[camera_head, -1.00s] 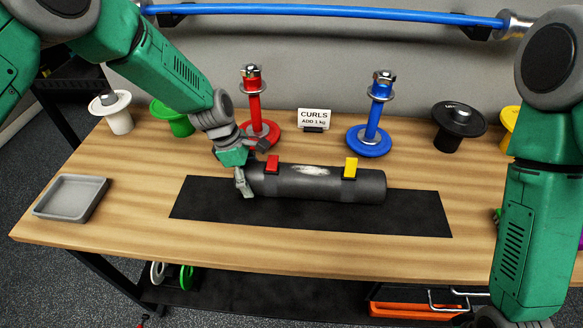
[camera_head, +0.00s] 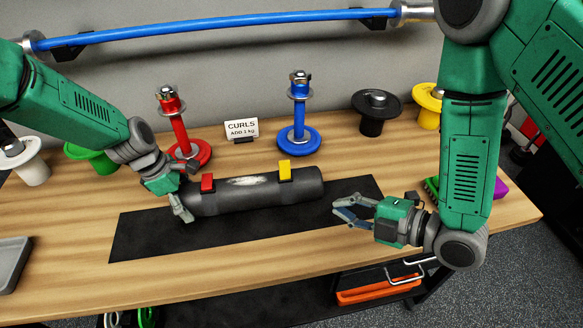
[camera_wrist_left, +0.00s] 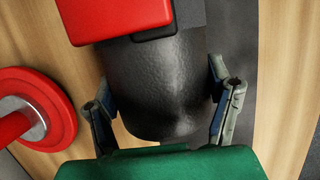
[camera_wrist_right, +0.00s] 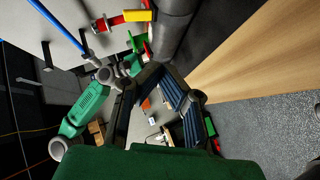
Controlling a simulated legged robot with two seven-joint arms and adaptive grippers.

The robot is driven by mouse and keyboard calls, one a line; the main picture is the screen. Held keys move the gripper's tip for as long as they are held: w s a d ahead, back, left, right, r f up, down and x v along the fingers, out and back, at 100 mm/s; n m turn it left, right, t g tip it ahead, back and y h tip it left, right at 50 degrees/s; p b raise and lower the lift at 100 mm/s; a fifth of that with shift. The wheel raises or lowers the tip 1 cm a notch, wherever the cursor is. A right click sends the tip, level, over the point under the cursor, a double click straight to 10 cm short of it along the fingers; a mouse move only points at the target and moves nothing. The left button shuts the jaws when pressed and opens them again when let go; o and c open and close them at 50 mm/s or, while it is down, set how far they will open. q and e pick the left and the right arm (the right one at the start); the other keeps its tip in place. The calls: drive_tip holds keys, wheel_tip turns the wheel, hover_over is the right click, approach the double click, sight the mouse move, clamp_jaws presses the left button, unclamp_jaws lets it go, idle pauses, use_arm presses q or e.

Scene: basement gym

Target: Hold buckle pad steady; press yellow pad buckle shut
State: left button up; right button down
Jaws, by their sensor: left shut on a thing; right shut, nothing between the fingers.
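The dark grey cylindrical pad (camera_head: 250,194) lies on the black mat on the bench. It carries a red buckle (camera_head: 207,183) on the left and a yellow buckle (camera_head: 285,170) towards the right. The yellow buckle stands up from the pad; I cannot tell whether it is latched. My left gripper (camera_head: 184,203) is shut on the pad's left end. In the left wrist view its fingers straddle the pad (camera_wrist_left: 150,85), close to the red buckle (camera_wrist_left: 112,20). My right gripper (camera_head: 345,210) is shut and empty, right of the pad's right end, apart from it, above the mat.
The black mat (camera_head: 150,240) has bare room in front of the pad. A red post (camera_head: 180,135) and a blue post (camera_head: 298,120) stand behind it, with a CURLS sign (camera_head: 241,129) between. A black weight (camera_head: 377,112) and yellow weight (camera_head: 428,105) stand back right. A grey tray (camera_head: 10,262) is at left.

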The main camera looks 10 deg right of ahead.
use_arm(q)
drive_tip(key=shift+f, duration=0.1)
use_arm(e)
drive_tip(key=r+n, duration=0.1)
drive_tip(key=r+n+y, duration=0.1)
drive_tip(key=w+a+r+t, duration=0.1)
drive_tip(key=shift+w+n+y, duration=0.1)
drive_tip(key=shift+n+y, duration=0.2)
drive_tip(key=shift+n, duration=0.1)
approach(281, 165)
drive_tip(key=x, duration=0.6)
drive_tip(key=shift+a, duration=0.45)
drive_tip(key=shift+w+f, duration=0.15)
drive_tip(key=shift+w, duration=0.15)
drive_tip(key=shift+w, duration=0.1)
